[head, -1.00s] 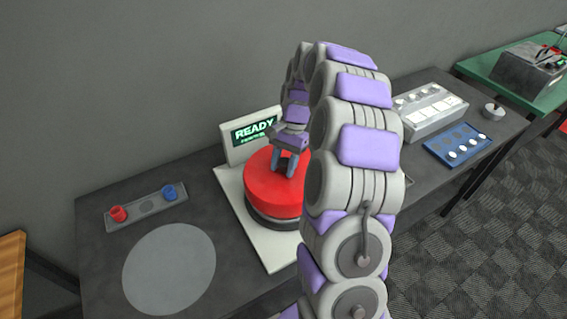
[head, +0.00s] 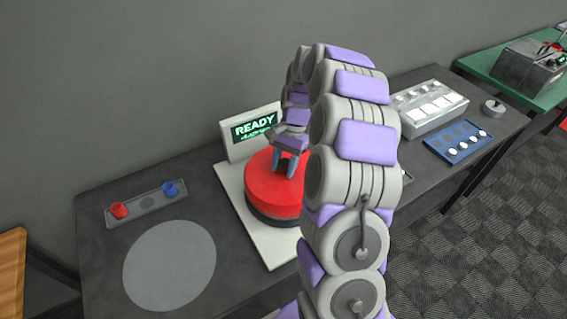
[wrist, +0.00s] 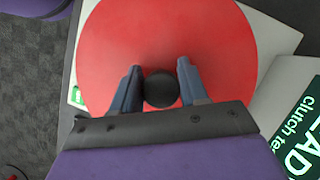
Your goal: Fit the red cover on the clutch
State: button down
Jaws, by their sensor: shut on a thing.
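The red cover (head: 268,186) is a thick round disc with a dark knob (wrist: 161,89) at its centre. It sits over the dark round clutch (head: 272,216) on the white base of the tester, and only the clutch's dark lower rim shows. I cannot tell whether the cover is fully seated. My gripper (head: 287,165) points down at the cover's middle. In the wrist view, my gripper (wrist: 161,82) has its two fingers on either side of the knob, shut on it.
A screen (head: 255,130) reading READY stands behind the clutch. A tray (head: 146,205) with a red and a blue knob and a grey round pad (head: 170,265) lie to the left. A white box (head: 428,108) and a blue tray (head: 458,141) stand to the right.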

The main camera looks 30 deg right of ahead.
aim_at(284, 173)
jog(key=shift+f, duration=1.65)
jog(key=shift+c, duration=0.5)
grip_release()
jog(key=shift+r, duration=0.2)
jog(key=shift+r+p, duration=1.9)
jog(key=shift+r, duration=1.4)
